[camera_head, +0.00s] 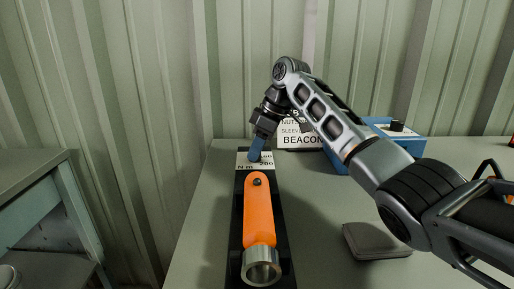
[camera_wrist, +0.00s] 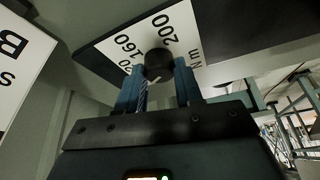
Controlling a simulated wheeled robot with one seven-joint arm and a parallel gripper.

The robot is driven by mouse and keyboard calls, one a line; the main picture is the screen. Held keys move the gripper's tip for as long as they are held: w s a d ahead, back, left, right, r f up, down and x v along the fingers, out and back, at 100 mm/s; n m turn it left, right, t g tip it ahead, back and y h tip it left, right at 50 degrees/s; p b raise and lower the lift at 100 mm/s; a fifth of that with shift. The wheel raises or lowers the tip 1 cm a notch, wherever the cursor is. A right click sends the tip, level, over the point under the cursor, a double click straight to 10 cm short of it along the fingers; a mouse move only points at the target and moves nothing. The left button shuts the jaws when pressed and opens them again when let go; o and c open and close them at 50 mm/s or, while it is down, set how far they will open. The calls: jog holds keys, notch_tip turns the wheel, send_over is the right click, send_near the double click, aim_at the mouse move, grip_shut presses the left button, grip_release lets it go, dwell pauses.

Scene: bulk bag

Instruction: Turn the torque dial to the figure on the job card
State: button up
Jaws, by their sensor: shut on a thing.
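My gripper (camera_head: 257,147), with blue fingers, is at the far end of the black stand. In the wrist view my gripper (camera_wrist: 158,82) has its fingers on either side of a dark round knob, the dial (camera_wrist: 159,62), shut on it. A lettered white card edge (camera_wrist: 20,60) shows in the wrist view.
An orange piece (camera_head: 259,215) with a metal ring end lies along the black stand (camera_head: 234,225). A blue box (camera_head: 409,143) with a black knob stands at the back right. A grey pad (camera_head: 377,240) lies right of the stand. The table's left side is clear.

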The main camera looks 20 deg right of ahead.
jog(key=c, duration=0.4)
jog(key=shift+r+p, duration=0.1)
jog(key=shift+p, duration=0.35)
jog(key=shift+a+r+m+p, duration=0.1)
jog(key=shift+m+p, duration=0.3)
jog(key=m+p, duration=0.1)
jog(key=p, duration=0.1)
jog(key=m+h+p, duration=0.1)
jog(key=p, duration=0.2)
jog(key=shift+s+a+r+m+t, duration=0.1)
jog(key=shift+s+r+m+t, duration=0.1)
jog(key=shift+m+t, duration=0.2)
jog(key=m+p, duration=0.2)
jog(key=m+h+p, duration=0.1)
jog(key=m+p, duration=0.1)
jog(key=p, duration=0.1)
jog(key=shift+a+f+m+t+h+p, duration=0.1)
jog(key=shift+m+t+h+p, duration=0.2)
jog(key=shift+t+p, duration=0.1)
jog(key=shift+f+m+h+p, duration=0.2)
jog(key=shift+m+h+p, duration=0.5)
jog(key=shift+m+p, duration=0.95)
jog(key=shift+m, duration=0.35)
